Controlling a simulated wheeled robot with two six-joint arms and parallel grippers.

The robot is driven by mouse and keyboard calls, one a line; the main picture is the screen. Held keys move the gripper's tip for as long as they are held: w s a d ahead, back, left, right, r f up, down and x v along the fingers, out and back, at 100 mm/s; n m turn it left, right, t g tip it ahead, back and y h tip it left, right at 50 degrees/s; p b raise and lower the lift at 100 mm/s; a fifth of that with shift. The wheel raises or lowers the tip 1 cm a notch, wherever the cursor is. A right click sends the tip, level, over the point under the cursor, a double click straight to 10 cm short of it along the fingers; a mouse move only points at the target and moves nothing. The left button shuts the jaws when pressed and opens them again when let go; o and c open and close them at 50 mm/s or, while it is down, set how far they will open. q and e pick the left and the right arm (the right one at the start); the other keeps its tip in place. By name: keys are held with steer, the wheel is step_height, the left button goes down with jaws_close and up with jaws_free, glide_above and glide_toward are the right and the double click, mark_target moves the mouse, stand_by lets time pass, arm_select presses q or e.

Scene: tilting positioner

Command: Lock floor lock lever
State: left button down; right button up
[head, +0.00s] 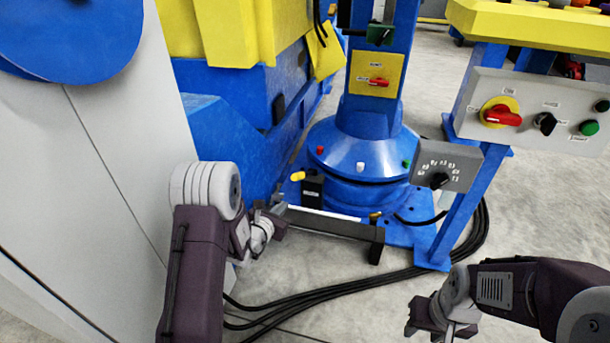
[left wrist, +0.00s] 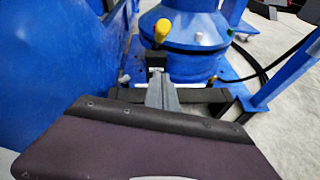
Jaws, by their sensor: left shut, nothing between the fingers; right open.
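The floor lock lever shows as a yellow knob (head: 297,176) beside a black block (head: 312,190) at the foot of the blue positioner column. In the left wrist view the yellow knob (left wrist: 162,30) stands above the black block, just beyond my fingertips. My left gripper (head: 278,207) is shut and empty, low in front of the block and apart from the knob. Its closed fingers (left wrist: 160,92) point at the block; whether they touch it I cannot tell. My right gripper (head: 436,322) is open and empty at the lower right, far from the lever.
A low black bar (head: 335,226) runs along the floor in front of the column's round blue base (head: 360,150). Black cables (head: 330,285) lie across the floor. A grey control panel (head: 540,115) on blue posts stands at right. A grey cabinet (head: 80,150) stands left.

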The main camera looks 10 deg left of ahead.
arm_select(q)
steer(key=shift+s+a+f, duration=0.1)
steer(key=shift+s+a, duration=0.3)
arm_select(e)
steer(key=shift+s+r, duration=0.2)
steer(key=shift+r, duration=0.1)
steer(key=shift+f, duration=0.1)
arm_select(q)
steer(key=w+d+b, duration=0.1)
steer(key=w+b, duration=0.6)
steer(key=w, duration=0.4)
steer(key=shift+w+d+f, duration=0.15)
steer(key=shift+w+d, duration=0.1)
steer(key=shift+d, duration=0.1)
arm_select(e)
step_height(320, 180, down, 7)
steer(key=shift+r, duration=0.2)
